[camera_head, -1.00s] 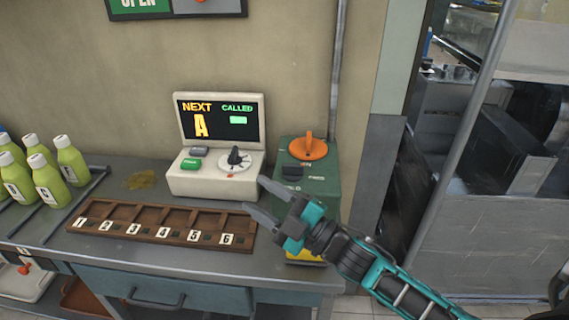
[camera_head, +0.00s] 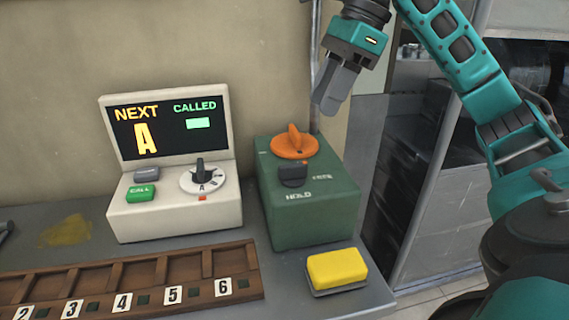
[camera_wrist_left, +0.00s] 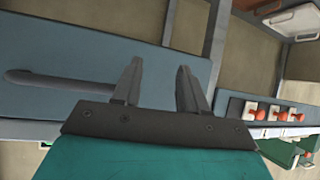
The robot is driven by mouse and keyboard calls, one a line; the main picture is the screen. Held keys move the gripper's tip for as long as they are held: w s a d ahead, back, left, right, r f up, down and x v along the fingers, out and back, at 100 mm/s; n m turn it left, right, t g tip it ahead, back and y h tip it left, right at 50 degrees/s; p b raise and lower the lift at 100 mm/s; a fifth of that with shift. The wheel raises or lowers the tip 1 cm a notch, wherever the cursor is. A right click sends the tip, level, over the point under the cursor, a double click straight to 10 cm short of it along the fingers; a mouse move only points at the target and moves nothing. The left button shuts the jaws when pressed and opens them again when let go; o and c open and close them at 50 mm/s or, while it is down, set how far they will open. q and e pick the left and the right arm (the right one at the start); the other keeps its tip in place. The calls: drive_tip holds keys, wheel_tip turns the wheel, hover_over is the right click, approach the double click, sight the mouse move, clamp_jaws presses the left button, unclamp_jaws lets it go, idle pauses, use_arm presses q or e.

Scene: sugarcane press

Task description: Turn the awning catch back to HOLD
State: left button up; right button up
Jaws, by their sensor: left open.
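A green box (camera_head: 315,212) stands at the right of the counter. On its top are an orange round knob (camera_head: 294,143) with a raised grip and a dark block (camera_head: 292,176). White HOLD lettering (camera_head: 298,196) is below the block and FREE lettering (camera_head: 322,177) to its right. I cannot tell which word the catch is set to. My right gripper (camera_head: 326,103) hangs above and right of the knob, apart from it; its fingers overlap in this view. My left gripper (camera_wrist_left: 160,72) is open and empty, before a blue drawer front.
Left of the box is a cream console (camera_head: 170,205) with a screen, buttons and a dial. A yellow block (camera_head: 337,268) sits before the box. A wooden numbered rack (camera_head: 130,278) lies along the front. A vertical pipe (camera_head: 316,50) rises behind the box.

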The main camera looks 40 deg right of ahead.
sight(295, 164)
drive_tip(key=b+x, duration=0.4)
drive_tip(key=x, duration=0.8)
drive_tip(key=shift+s+a+f, duration=0.1)
drive_tip(key=shift+f, duration=0.05)
drive_tip(key=shift+a+f, duration=0.1)
drive_tip(key=shift+f, duration=0.05)
drive_tip(key=shift+c, duration=0.4)
clamp_jaws()
